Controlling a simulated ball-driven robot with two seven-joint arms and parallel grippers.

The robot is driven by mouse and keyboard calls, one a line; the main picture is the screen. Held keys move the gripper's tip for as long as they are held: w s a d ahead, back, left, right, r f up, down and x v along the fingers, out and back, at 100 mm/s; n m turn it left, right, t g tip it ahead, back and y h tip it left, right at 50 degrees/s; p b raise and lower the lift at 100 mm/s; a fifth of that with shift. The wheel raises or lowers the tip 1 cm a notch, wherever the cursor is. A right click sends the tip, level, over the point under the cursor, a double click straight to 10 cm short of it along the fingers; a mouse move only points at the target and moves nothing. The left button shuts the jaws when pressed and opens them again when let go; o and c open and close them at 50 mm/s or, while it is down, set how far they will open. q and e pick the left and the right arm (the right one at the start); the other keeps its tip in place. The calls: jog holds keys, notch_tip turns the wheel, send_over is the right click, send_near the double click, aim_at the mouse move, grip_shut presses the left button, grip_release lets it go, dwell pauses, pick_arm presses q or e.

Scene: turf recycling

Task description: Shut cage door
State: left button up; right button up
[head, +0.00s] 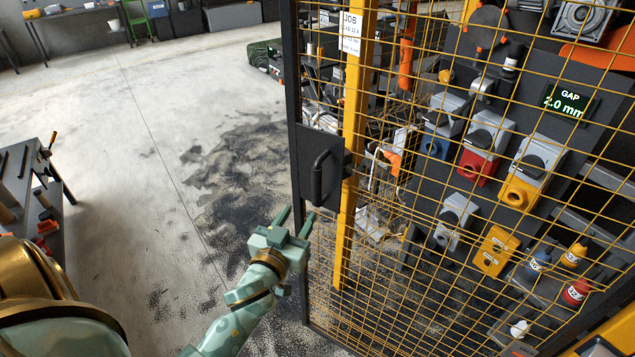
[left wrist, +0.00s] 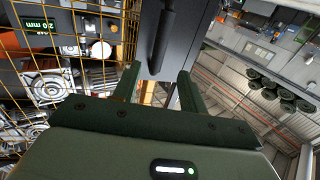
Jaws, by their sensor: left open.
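The cage door (head: 298,80) is a yellow wire mesh panel in a dark frame, on the right of the head view. Its free edge stands left of a yellow post (head: 355,110) seen through or beside it, so it looks ajar. A black bar handle (head: 318,178) sits upright on a dark plate near that edge. My left gripper (head: 296,218) is open and empty, just below and left of the handle. In the left wrist view the handle (left wrist: 165,35) lies just beyond and between the open fingers (left wrist: 158,82), apparently not held. My right gripper is not in view.
Behind the mesh are switch boxes in several colours (head: 485,145), a green display (head: 568,103) reading "GAP 2.0 mm", and small bottles (head: 575,292). A workbench (head: 30,190) with tools stands at the left. The stained concrete floor (head: 150,130) between is clear.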

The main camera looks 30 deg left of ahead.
aim_at(315, 189)
pick_arm(q)
jog(key=w, duration=0.4)
jog(key=w+a, duration=0.1)
jog(key=w, duration=0.3)
jog(key=w+a, duration=0.1)
jog(key=w, duration=0.3)
jog(key=shift+a, duration=0.2)
grip_shut()
